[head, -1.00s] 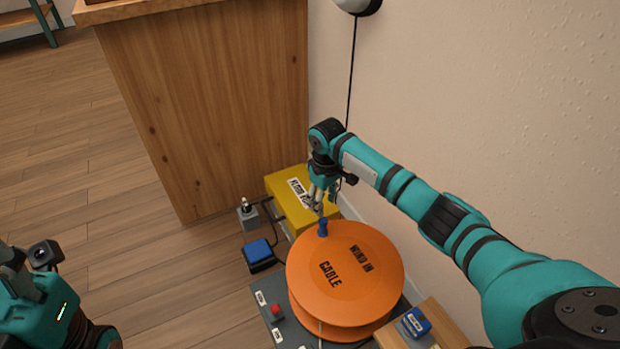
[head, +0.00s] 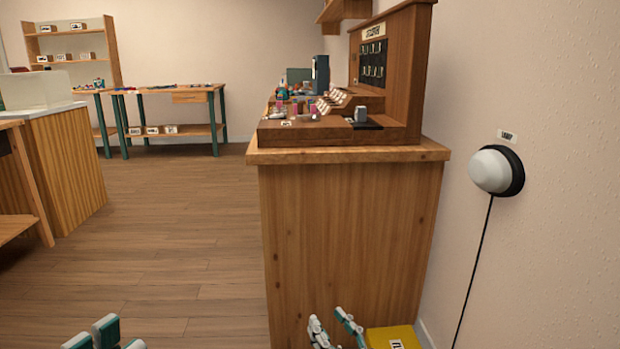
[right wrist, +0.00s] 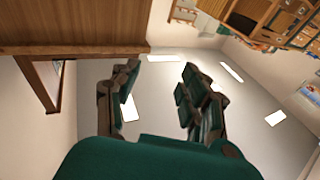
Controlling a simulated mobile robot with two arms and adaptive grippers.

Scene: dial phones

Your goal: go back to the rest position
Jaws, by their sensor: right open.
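My right gripper (head: 331,322) shows at the bottom edge in the head view, with its fingertips pointing up and spread apart. In the right wrist view its fingers (right wrist: 160,95) stand apart with nothing between them. My left gripper (head: 105,338) shows only its fingertips at the bottom left edge; its opening is unclear. The orange cable reel is out of view now. The top of a yellow box (head: 394,338) with a label shows just right of my right gripper.
A wooden counter (head: 345,230) stands ahead, with a wooden desk unit (head: 400,75) on top. A white round lamp (head: 492,171) with a hanging black cable is on the right wall. Open wood floor (head: 170,250) lies to the left, with workbenches farther back.

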